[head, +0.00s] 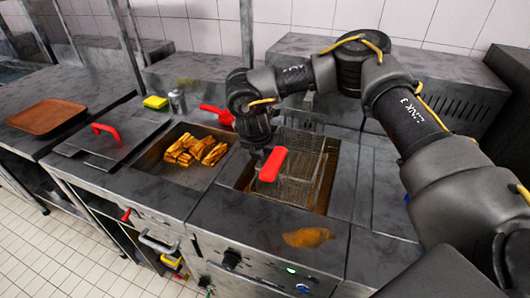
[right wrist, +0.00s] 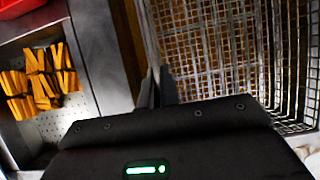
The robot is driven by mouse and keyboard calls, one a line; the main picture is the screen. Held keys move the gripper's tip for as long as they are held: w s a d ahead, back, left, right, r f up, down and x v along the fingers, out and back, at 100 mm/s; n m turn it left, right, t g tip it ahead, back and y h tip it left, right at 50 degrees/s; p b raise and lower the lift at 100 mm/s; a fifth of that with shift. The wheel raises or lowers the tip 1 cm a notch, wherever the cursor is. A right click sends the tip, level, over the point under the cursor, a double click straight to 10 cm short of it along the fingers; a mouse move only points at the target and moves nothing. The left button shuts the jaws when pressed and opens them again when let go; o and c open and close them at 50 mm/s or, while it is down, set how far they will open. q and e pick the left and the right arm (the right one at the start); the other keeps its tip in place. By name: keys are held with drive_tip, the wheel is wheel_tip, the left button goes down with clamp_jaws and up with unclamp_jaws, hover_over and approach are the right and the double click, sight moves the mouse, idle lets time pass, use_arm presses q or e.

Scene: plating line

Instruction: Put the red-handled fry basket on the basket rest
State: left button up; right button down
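The fry basket (head: 300,157) is wire mesh and sits in the fryer well. Its red handle (head: 273,163) points toward me. The mesh also fills the right of the right wrist view (right wrist: 215,50). My right gripper (head: 259,150) is low at the basket's left side, just behind the red handle. In the right wrist view its fingers (right wrist: 160,88) look close together beside the mesh. No red handle shows between them; whether they touch the basket I cannot tell. My left gripper is out of view. I cannot make out the basket rest clearly.
A bin with fries (head: 195,151) lies left of the fryer. Near it are a red-handled lid (head: 105,145), another red handle (head: 216,114), a shaker (head: 177,102) and a yellow sponge (head: 155,102). A brown tray (head: 47,116) lies far left. The counter right of the fryer looks clear.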

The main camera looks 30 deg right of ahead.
drive_tip(key=c, duration=1.6)
unclamp_jaws()
drive_tip(key=shift+o, duration=0.2)
drive_tip(key=b+v, duration=0.1)
drive_tip(key=v, duration=1)
